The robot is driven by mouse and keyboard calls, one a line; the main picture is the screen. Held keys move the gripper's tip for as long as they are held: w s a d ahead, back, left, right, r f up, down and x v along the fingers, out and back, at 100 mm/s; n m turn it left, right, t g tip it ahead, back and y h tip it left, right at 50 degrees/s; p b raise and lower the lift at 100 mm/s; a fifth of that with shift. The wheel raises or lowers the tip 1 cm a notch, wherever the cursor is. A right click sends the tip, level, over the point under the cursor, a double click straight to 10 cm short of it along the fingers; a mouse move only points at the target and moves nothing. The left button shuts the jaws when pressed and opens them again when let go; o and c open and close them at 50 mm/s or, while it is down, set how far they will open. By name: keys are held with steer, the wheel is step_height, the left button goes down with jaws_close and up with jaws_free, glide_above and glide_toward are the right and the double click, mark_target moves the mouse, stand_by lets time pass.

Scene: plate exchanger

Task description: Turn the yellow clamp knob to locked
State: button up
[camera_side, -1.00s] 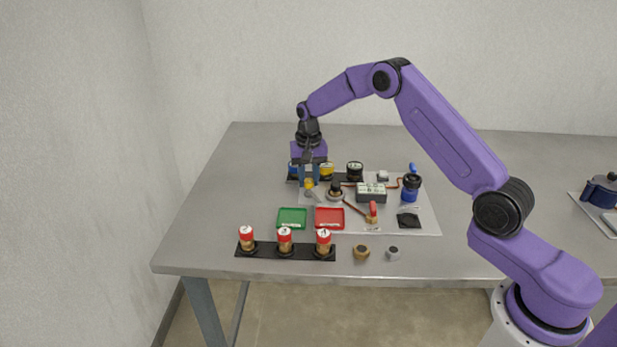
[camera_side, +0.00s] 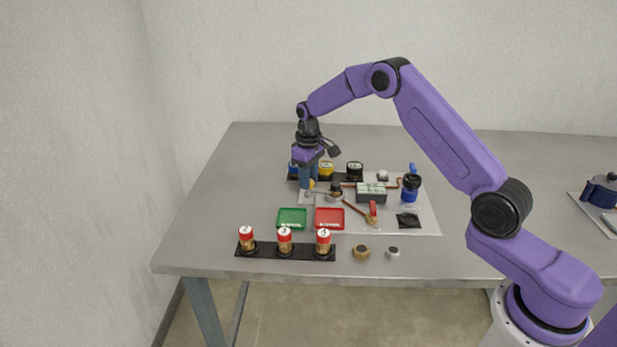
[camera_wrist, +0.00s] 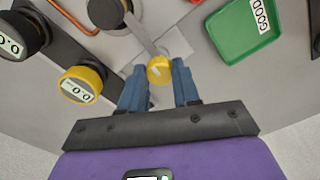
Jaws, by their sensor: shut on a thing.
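The yellow clamp knob (camera_wrist: 159,69) is a small round cap with a pale pointer mark on top, at the centre of the wrist view. A grey metal bar (camera_wrist: 145,35) runs from beside it to a dark round fitting (camera_wrist: 110,14). My gripper (camera_wrist: 160,80) has its two blue fingers on either side of the knob and is shut on it. No lock marking is readable.
A yellow gauge (camera_wrist: 82,85) and a black gauge (camera_wrist: 20,38) stand close by. A green tray (camera_side: 292,226) and red tray (camera_side: 329,226) lie in front. Several red-capped jars (camera_side: 284,236) stand on a black strip. The table's left side is clear.

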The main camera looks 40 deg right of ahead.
steer(key=shift+w+n, duration=0.1)
steer(key=shift+n, duration=0.5)
steer(key=o, duration=1.1)
steer(key=shift+c, duration=0.2)
steer(key=shift+r, duration=0.1)
step_height(320, 180, up, 17)
steer(key=shift+r, duration=0.15)
